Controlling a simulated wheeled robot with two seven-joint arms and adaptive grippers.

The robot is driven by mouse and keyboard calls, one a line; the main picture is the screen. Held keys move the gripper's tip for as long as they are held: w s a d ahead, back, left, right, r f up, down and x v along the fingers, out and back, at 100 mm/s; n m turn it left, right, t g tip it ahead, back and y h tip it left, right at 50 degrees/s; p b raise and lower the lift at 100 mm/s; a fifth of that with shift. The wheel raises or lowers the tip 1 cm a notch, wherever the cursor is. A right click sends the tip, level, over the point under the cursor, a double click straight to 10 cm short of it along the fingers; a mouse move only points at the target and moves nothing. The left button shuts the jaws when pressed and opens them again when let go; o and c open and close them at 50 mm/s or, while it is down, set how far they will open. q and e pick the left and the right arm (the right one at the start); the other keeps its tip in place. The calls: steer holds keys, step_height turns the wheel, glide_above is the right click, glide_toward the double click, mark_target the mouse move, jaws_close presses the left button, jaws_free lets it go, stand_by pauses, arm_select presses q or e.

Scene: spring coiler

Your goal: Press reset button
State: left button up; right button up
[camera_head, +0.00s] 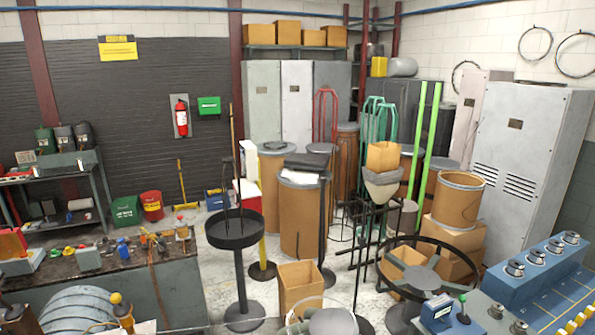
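I cannot pick out a button marked as reset in the head view. A blue machine (520,285) fills the bottom right corner, with several round metal knobs along its raised top. A yellow ball-topped part (116,298) stands at the bottom left, next to a large grey ribbed cylinder. Neither of my grippers shows in this view.
A cluttered workbench (120,265) stands at the left. A black round tray on a stand (234,230) and a spoked black wheel (425,262) stand mid-floor. An open cardboard box (300,285) sits between them. Drums and grey cabinets (525,140) crowd the back.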

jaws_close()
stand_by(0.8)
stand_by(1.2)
